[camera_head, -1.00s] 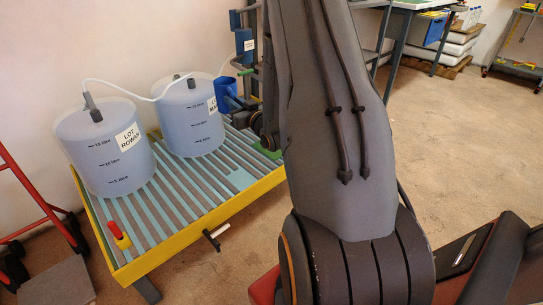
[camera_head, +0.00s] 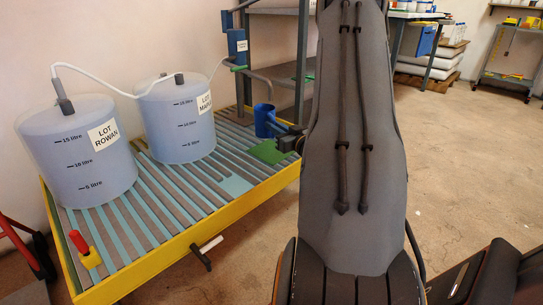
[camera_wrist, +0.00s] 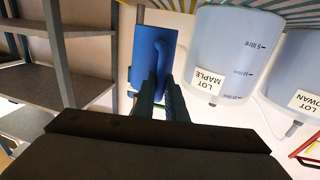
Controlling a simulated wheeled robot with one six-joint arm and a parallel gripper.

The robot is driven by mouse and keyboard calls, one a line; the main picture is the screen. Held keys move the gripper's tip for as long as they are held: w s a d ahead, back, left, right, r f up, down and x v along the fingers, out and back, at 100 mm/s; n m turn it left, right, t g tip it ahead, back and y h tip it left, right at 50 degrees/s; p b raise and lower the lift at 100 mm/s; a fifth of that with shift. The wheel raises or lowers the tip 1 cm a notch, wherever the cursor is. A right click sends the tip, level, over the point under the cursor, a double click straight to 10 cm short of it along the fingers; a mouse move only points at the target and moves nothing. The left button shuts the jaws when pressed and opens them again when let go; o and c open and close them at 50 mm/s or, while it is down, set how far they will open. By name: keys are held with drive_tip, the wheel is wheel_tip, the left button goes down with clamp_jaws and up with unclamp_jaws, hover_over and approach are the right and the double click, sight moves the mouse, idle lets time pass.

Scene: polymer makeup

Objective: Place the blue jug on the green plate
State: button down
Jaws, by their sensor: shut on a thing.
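The blue jug (camera_head: 264,121) is upright beside my gripper (camera_head: 290,137) in the head view. In the wrist view my gripper's two fingers (camera_wrist: 158,98) are closed on the handle side of the jug (camera_wrist: 146,48). The green plate (camera_head: 271,152) lies flat on the slatted, yellow-edged stand, near its right end. The jug appears at the plate's back-left side in the head view, its base just above the plate's visible surface. I cannot tell whether they touch. My arm hides part of the area to the right of the plate.
Two blue tanks, labelled Rowan (camera_head: 80,155) and Maple (camera_head: 177,125), stand on the slatted stand (camera_head: 215,192), joined by a white hose. A red-and-yellow valve (camera_head: 85,252) is at its front left. Grey shelving (camera_head: 280,75) rises behind the jug. Open floor (camera_head: 455,150) lies right.

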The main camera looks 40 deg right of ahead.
drive_tip(key=d+r+p, duration=0.1)
drive_tip(key=d+r, duration=0.1)
drive_tip(key=b, duration=0.5)
hover_over(279, 162)
wheel_tip(279, 162, down, 10)
drive_tip(key=shift+w+f, duration=0.1)
drive_tip(key=shift+f, duration=0.15)
drive_tip(key=c, duration=1.8)
unclamp_jaws()
drive_tip(key=shift+r+p, duration=0.2)
drive_tip(key=shift+p, duration=0.1)
drive_tip(key=s+a+p, duration=0.1)
drive_tip(key=s+p, duration=0.3)
drive_tip(key=s, duration=0.8)
drive_tip(key=shift+a, duration=0.2)
